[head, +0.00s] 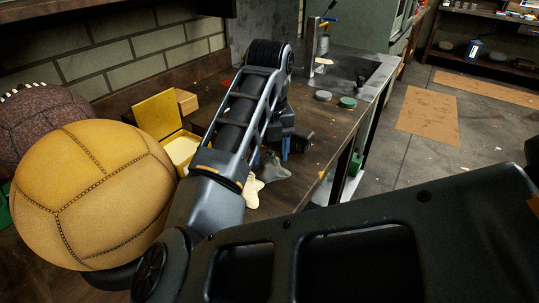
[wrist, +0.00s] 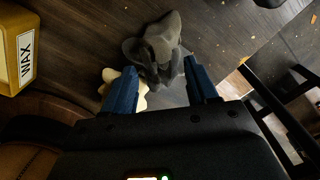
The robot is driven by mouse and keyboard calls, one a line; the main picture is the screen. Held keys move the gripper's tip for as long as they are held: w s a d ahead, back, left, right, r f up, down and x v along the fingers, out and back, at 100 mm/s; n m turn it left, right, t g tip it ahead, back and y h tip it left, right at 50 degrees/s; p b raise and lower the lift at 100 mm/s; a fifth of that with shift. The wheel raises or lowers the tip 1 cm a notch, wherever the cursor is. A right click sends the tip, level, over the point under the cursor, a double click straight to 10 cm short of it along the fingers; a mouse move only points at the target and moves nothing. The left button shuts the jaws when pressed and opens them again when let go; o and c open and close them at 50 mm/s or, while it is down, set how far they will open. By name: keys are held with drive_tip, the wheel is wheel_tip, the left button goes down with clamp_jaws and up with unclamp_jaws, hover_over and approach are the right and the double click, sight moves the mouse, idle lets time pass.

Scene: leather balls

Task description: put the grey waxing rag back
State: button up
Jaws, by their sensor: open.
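The grey waxing rag (wrist: 160,45) lies crumpled on the dark wooden worktop. It also shows in the head view (head: 274,170), below my gripper and partly hidden by my arm. My gripper (wrist: 155,85) is open, with its two blue fingers apart. The rag is just beyond and between the fingertips in the wrist view; I cannot tell whether they touch it. In the head view the gripper (head: 285,148) is small and points down toward the worktop. A cream cloth or patch (head: 253,190) lies beside the rag; one finger partly hides it in the wrist view.
An open yellow box (head: 160,118) stands left of my arm; a yellow box marked WAX (wrist: 18,48) is at the wrist view's left. A large yellow ball (head: 95,195) and a dark ball (head: 45,125) fill the left. Grey (head: 323,96) and green (head: 347,102) round pieces lie farther back.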

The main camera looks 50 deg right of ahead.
sight(270, 154)
wheel_tip(270, 154, up, 11)
drive_tip(key=shift+f, duration=0.15)
